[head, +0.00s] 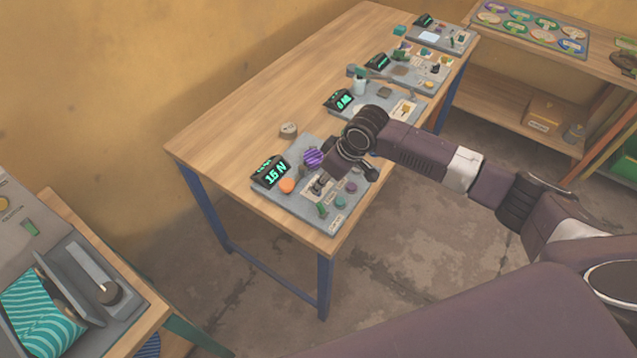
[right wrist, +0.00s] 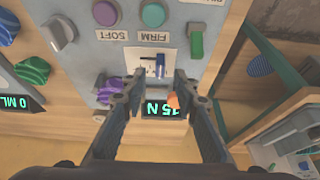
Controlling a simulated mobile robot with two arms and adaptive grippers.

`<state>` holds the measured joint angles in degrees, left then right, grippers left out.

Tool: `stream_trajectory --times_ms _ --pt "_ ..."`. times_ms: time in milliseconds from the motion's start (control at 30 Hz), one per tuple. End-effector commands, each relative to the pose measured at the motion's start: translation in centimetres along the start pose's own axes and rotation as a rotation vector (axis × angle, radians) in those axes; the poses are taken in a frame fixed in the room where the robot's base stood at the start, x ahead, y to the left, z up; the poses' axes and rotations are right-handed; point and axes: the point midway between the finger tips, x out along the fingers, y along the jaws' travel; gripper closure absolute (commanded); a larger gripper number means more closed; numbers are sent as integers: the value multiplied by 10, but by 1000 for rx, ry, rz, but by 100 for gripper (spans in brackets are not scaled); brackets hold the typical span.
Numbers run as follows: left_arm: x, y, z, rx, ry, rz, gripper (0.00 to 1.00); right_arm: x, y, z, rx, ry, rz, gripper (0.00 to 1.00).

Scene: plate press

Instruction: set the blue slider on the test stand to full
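The test stand is a grey panel (head: 296,205) at the near end of the long wooden table, with a lit display (head: 270,172) that reads about 15 N. In the right wrist view the blue slider (right wrist: 152,64) sits in a white plate below the FIRM label. My right gripper (right wrist: 158,78) is open, with one fingertip on each side of the slider's lower part and gaps visible. In the head view the right gripper (head: 318,184) is low over the panel and hides the slider. My left gripper is in neither view.
Close to the slider are a purple button (right wrist: 105,13), a teal button (right wrist: 153,14), a green switch (right wrist: 196,41), an orange knob (right wrist: 174,101) and a purple ribbed knob (head: 313,156). More panels (head: 375,107) stand farther along the table. Bare floor lies in front.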

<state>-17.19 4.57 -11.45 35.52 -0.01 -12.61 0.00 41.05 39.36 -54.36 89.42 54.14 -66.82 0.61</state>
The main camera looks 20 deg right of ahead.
Motion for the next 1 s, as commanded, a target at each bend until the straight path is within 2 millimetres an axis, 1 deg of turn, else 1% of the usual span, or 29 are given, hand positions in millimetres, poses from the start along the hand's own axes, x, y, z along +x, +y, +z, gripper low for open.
stream_trajectory --times_ms 33,100,300,600,633,667,867,1000 --pt "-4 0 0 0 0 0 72 7 -1 0 1 -2 -1 72" --pt "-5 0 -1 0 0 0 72 16 -1 0 1 -3 -1 72" --pt "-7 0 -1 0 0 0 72 31 0 0 0 0 0 72" --pt "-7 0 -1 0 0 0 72 34 0 0 -2 0 0 72" --pt "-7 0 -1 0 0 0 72 34 0 0 -2 0 0 74" --pt "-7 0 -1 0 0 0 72 34 0 0 -2 0 0 77" --pt "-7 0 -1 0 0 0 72 34 0 0 -1 0 0 99" --pt "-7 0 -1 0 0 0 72 34 0 0 -1 0 0 100"
